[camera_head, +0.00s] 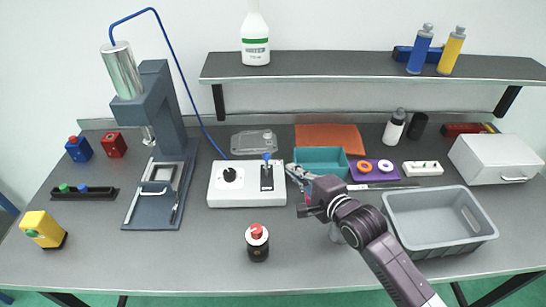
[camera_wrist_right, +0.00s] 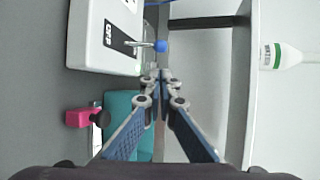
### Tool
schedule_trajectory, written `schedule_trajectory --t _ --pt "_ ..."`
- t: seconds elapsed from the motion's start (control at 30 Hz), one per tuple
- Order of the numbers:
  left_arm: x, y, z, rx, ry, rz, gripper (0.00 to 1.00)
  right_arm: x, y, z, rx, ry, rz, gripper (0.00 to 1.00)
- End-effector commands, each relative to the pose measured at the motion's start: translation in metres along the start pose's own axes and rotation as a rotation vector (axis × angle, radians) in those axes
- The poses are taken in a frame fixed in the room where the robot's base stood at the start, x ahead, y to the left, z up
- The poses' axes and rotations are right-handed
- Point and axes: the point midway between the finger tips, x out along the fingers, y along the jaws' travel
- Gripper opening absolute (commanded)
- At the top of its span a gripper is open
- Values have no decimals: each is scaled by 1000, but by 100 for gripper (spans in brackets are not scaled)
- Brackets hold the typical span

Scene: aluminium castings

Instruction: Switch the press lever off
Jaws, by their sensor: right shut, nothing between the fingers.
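The press lever (camera_head: 267,174) stands on a white control box (camera_head: 246,200) in the middle of the bench, with a blue knob (camera_head: 267,156) pointing up. In the right wrist view the lever (camera_wrist_right: 142,44) and its blue knob (camera_wrist_right: 161,46) stick out of the box (camera_wrist_right: 88,40), beside an "OFF" label (camera_wrist_right: 107,33). My right gripper (camera_head: 291,169) is just right of the box. Its fingers are shut and empty, and the fingertips (camera_wrist_right: 159,74) appear close to the knob with a small gap. My left gripper is not in view.
The press (camera_head: 160,110) stands left of the box. A teal bin (camera_head: 321,158) lies behind my right gripper, and a grey crate (camera_head: 440,245) is to its right. A red-topped button (camera_head: 257,243) stands in front of the box. A shelf (camera_head: 370,67) runs above.

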Motion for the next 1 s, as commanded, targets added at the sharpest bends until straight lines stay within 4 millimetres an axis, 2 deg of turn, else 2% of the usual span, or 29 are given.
schedule_trajectory --t 0.1,0.2,0.43,0.7,1.0 --pt "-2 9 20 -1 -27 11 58 0 -1 0 0 0 0 0" --pt "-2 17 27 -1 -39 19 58 0 -1 0 -1 0 0 0" --pt "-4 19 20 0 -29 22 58 8 -1 0 -2 1 0 0" --pt "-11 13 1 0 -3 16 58 46 -2 0 -2 1 0 0" --pt "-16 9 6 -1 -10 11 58 85 -2 0 -3 0 1 0"
